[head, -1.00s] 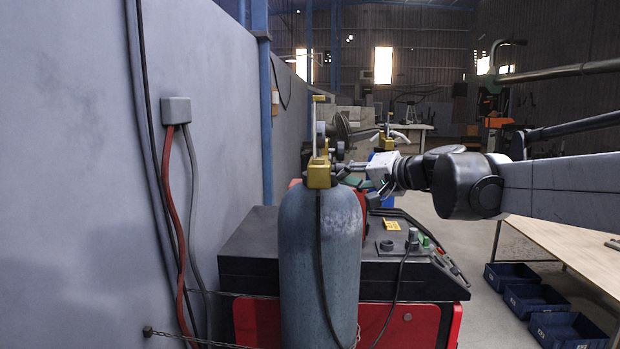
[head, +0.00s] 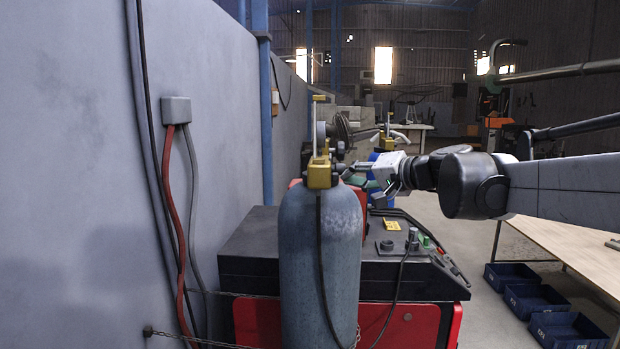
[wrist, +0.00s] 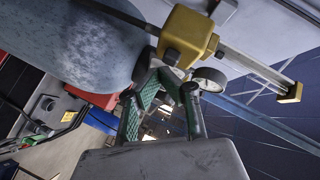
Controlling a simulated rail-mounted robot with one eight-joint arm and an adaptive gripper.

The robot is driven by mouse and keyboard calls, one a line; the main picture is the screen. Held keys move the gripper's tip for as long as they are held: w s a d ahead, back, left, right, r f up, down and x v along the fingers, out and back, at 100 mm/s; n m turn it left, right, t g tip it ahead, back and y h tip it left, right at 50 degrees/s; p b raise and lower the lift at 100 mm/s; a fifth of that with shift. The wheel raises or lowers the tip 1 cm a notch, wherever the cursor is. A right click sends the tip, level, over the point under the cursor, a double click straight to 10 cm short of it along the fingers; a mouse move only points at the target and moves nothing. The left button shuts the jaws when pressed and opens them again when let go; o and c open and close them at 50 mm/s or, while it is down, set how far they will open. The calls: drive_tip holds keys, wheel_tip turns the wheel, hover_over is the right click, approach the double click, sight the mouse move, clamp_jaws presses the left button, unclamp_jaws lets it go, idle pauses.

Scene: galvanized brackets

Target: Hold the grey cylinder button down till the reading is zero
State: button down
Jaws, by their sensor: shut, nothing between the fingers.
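The grey cylinder (head: 300,250) stands upright near the wall, with a yellow valve block (head: 319,177) on top. In the wrist view, the cylinder (wrist: 75,45) and its yellow block (wrist: 190,35) are close ahead, with a round gauge (wrist: 209,78) beside the block. I cannot read the gauge. My gripper (head: 348,174) is to the right of the block, its green-padded fingers pointing at it. In the wrist view, my gripper (wrist: 166,76) is shut and empty, its tips close under the block. I cannot make out the button or tell whether the tips touch it.
A black-and-red machine (head: 255,245) stands behind the cylinder. A chain (head: 200,341) runs from the wall. Another yellow valve (head: 387,143) shows farther back. A wooden table (head: 570,245) and blue bins (head: 538,300) are at right, with open floor left of them.

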drive_tip(key=shift+d, duration=0.4)
drive_tip(key=d, duration=0.2)
drive_tip(key=s+d, duration=0.1)
drive_tip(key=d, duration=0.2)
idle(0.4)
drive_tip(key=shift+a, duration=0.1)
drive_tip(key=s+a+f+n+g+h+b, duration=0.1)
drive_tip(key=s+f+h+b, duration=0.3)
drive_tip(key=s+f, duration=1.2)
drive_tip(key=s+a+f+n+g+h+b, duration=0.1)
drive_tip(key=s+f+n+g+h+b, duration=0.2)
drive_tip(key=s+f+b, duration=0.5)
drive_tip(key=s+f+h, duration=0.1)
drive_tip(key=s+f, duration=0.3)
drive_tip(key=f, duration=0.3)
drive_tip(key=s+f+g+h, duration=0.1)
drive_tip(key=s+f, duration=0.4)
drive_tip(key=f, duration=0.3)
drive_tip(key=shift+s+b, duration=0.2)
drive_tip(key=shift+b, duration=0.2)
